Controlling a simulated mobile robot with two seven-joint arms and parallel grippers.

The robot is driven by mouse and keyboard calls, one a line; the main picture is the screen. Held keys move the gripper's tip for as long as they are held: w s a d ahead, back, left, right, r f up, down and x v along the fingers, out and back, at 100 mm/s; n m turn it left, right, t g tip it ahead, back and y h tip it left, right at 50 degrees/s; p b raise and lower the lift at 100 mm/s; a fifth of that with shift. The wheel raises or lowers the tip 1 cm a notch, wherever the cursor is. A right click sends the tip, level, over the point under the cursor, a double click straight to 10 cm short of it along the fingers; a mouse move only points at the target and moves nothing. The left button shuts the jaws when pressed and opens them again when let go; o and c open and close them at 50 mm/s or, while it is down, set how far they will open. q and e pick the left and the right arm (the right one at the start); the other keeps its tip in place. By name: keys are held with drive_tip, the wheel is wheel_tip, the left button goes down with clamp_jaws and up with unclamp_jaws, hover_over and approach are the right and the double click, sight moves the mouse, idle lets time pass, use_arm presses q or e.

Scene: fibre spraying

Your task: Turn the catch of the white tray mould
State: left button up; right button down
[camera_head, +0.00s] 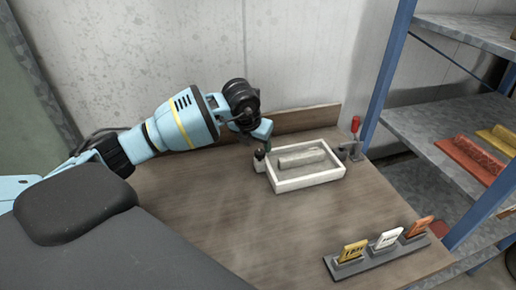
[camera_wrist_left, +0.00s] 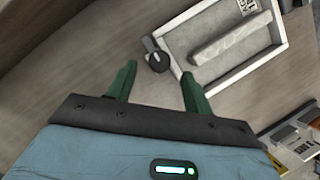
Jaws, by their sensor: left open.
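The white tray mould (camera_head: 308,184) sits on the table with a grey bar-shaped block (camera_head: 300,158) inside it. In the left wrist view the mould's white rim (camera_wrist_left: 238,76) and the block (camera_wrist_left: 228,43) fill the upper right. The catch, a dark round knob (camera_wrist_left: 158,62) on a small mount, is at the mould's left side; it also shows in the head view (camera_head: 260,155). My left gripper (camera_wrist_left: 158,69) is open, its green fingers on either side of the knob in the picture. I cannot tell whether they touch it. My right gripper is not in view.
A red-handled clamp (camera_head: 355,125) stands at the mould's right side. A holder with several coloured tags (camera_head: 388,254) lies at the table's front right. A metal shelf (camera_head: 430,130) with red and yellow pieces is at right. The table's middle (camera_head: 240,215) is clear.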

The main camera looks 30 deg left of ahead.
use_arm(q)
drive_tip(key=v, duration=0.3)
drive_tip(key=shift+s+r, duration=0.15)
drive_tip(key=shift+r, duration=0.2)
drive_tip(key=shift+f, duration=0.1)
